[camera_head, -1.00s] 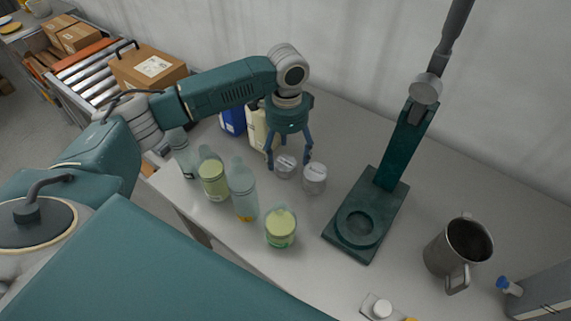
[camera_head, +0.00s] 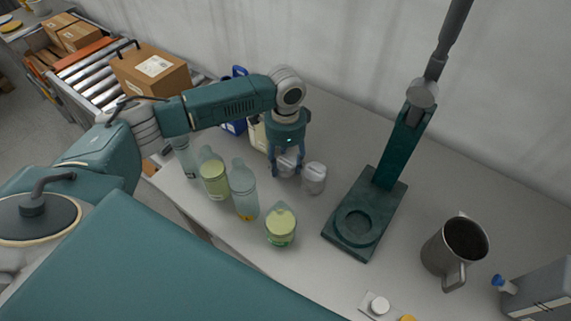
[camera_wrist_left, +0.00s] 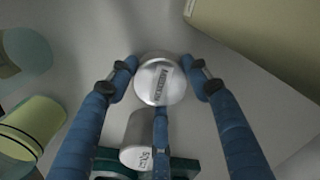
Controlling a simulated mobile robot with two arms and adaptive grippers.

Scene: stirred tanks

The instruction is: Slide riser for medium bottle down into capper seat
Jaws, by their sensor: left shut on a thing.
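My left gripper (camera_head: 286,170) points down at the back of the table, its blue fingers closed around a pale cylindrical riser (camera_head: 288,162). In the left wrist view the riser (camera_wrist_left: 160,82) sits between the fingers, with a dark-lettered label on its top that I cannot read surely. A second pale riser (camera_head: 315,178) stands close to its right; it also shows in the left wrist view (camera_wrist_left: 137,142). The dark green capper (camera_head: 389,165) stands to the right, and the round seat (camera_head: 358,226) in its base is empty. My right gripper is not in view.
Several bottles (camera_head: 243,188) stand left of the risers, with a short green-labelled bottle (camera_head: 281,226) in front. A cream container (camera_head: 257,133) is close behind the gripper. A steel jug (camera_head: 457,248) stands right of the capper. The table between risers and capper base is clear.

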